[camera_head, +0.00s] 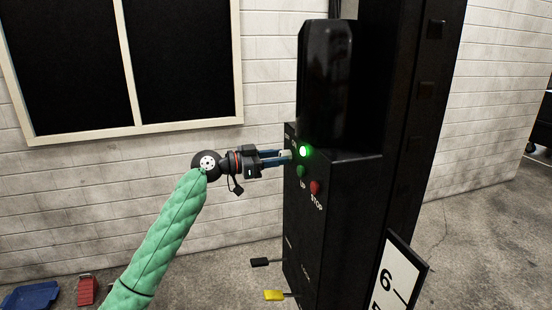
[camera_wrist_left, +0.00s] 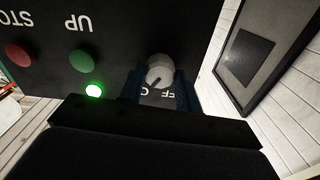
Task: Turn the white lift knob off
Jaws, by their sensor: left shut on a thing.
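The white lift knob (camera_wrist_left: 159,72) sits on the side of the black lift post (camera_head: 330,215). In the left wrist view it is between the two blue fingers of my left gripper (camera_wrist_left: 160,88), with part of an "OFF" label by it. In the head view my left gripper (camera_head: 284,156) reaches from the left to the panel and is shut on the knob (camera_head: 286,154), which is mostly hidden by the fingers. A green light (camera_head: 303,151) glows beside it. My right gripper is not in view.
A green UP button (camera_head: 300,171) and a red STOP button (camera_head: 315,187) sit just below the light. A black pedal (camera_head: 260,262) and a yellow pedal (camera_head: 273,295) stick out low on the post. Blue and red items (camera_head: 86,291) lie on the floor at left.

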